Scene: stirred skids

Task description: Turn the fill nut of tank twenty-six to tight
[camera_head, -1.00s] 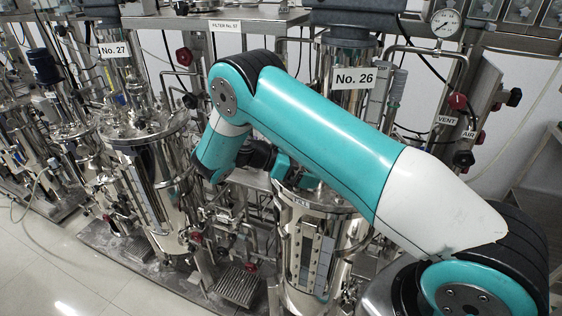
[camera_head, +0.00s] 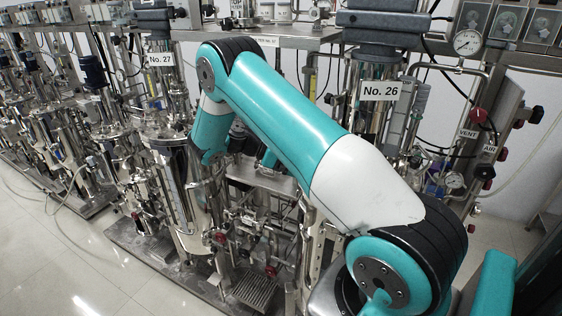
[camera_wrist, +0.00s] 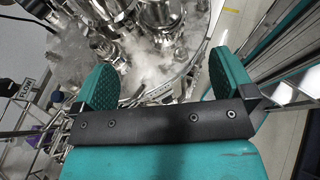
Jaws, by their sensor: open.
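The No. 26 sign (camera_head: 381,91) hangs on the skid right of centre in the head view. Tank twenty-six below it is mostly hidden behind my arm; its lid and fill nut do not show there. In the wrist view a shiny steel tank lid (camera_wrist: 150,62) with several fittings lies beyond my gripper (camera_wrist: 164,78). The two green finger pads stand wide apart with nothing clearly held between them. I cannot tell which fitting is the fill nut. In the head view my gripper is mostly hidden behind my arm.
The No. 27 sign (camera_head: 160,60) and its tank (camera_head: 178,185) stand left. A red VENT knob (camera_head: 478,116) and a pressure gauge (camera_head: 467,42) are at the right. Pipes and red-handled valves crowd the skid.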

